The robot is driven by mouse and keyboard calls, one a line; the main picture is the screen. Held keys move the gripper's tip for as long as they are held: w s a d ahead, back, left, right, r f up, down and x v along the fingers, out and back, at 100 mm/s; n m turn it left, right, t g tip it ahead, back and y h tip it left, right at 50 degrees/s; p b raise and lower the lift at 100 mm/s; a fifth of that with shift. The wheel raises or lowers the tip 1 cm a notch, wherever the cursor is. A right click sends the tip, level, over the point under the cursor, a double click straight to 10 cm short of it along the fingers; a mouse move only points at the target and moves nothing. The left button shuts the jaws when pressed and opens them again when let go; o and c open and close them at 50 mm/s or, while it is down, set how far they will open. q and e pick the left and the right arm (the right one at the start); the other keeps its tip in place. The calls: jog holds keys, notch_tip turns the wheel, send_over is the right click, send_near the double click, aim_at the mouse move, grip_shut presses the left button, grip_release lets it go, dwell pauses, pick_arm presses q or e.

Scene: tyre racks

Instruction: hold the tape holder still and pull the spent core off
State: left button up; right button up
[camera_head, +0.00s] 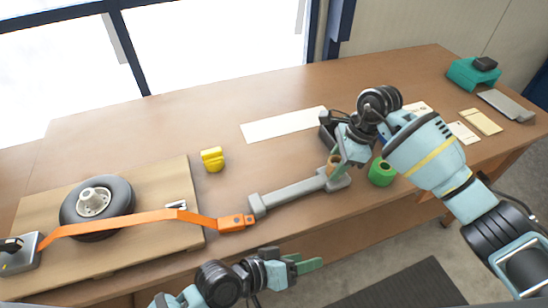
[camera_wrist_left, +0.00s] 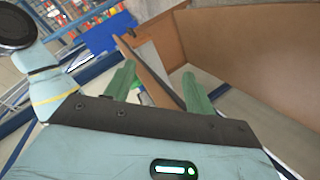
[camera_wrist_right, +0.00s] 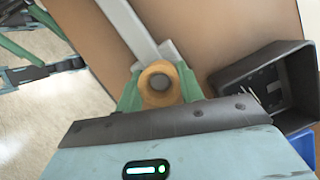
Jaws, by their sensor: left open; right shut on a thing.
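The tape holder (camera_head: 292,193) is a long grey bar with a block at each end, lying on the wooden table. It also shows in the right wrist view (camera_wrist_right: 130,25). The spent core (camera_wrist_right: 160,84) is a tan ring at the holder's right end, with a grey round centre visible in its hole. My right gripper (camera_head: 340,163) is shut on the core, one green finger on each side. The core is partly hidden behind the fingers in the head view. My left gripper (camera_head: 303,264) is open and empty, in front of the table's near edge and apart from the holder.
A green roll (camera_head: 381,173) stands right of the holder. A dark open tray (camera_wrist_right: 262,90) is beside my right gripper. The middle of the table is mostly clear.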

pick_arm(q)
notch_tip(320, 180, up, 4)
jog(key=w+d+f+m, duration=0.1)
jog(key=m, duration=0.1)
jog(key=m+g+y, duration=0.5)
jog(key=m+y, duration=0.4)
jog(key=y, duration=0.3)
send_near(274, 197)
notch_tip(274, 197, down, 9)
jog(key=shift+w+d+r, duration=0.1)
jog(key=shift+r, duration=0.1)
jog(key=c, duration=1.1)
